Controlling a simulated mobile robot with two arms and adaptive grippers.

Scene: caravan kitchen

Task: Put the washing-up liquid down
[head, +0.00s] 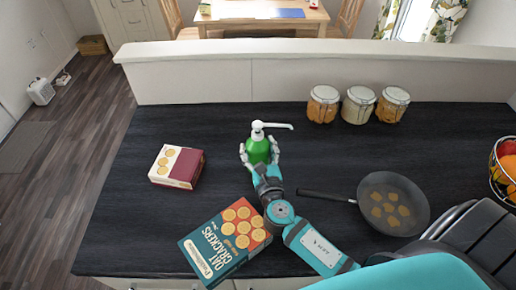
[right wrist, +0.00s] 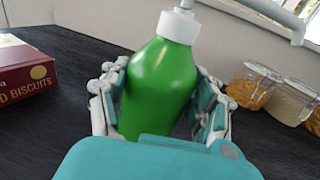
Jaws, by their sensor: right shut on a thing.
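The washing-up liquid (head: 258,149) is a green bottle with a white pump top, upright over the dark worktop (head: 330,160). It fills the middle of the right wrist view (right wrist: 160,84). My right gripper (head: 260,158) is shut on the bottle, with a finger on each side of its body; the fingers also show in the right wrist view (right wrist: 160,100). The bottle's base is hidden by the gripper, so I cannot tell whether it touches the worktop. My left gripper is not in view.
A biscuit box (head: 182,168) lies left of the bottle, and an oat crackers box (head: 212,256) lies in front. A frying pan (head: 408,190) is at the right. Several jars, one of them here (head: 358,104), stand by the back ledge (head: 200,80). A fruit basket (head: 494,172) is far right.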

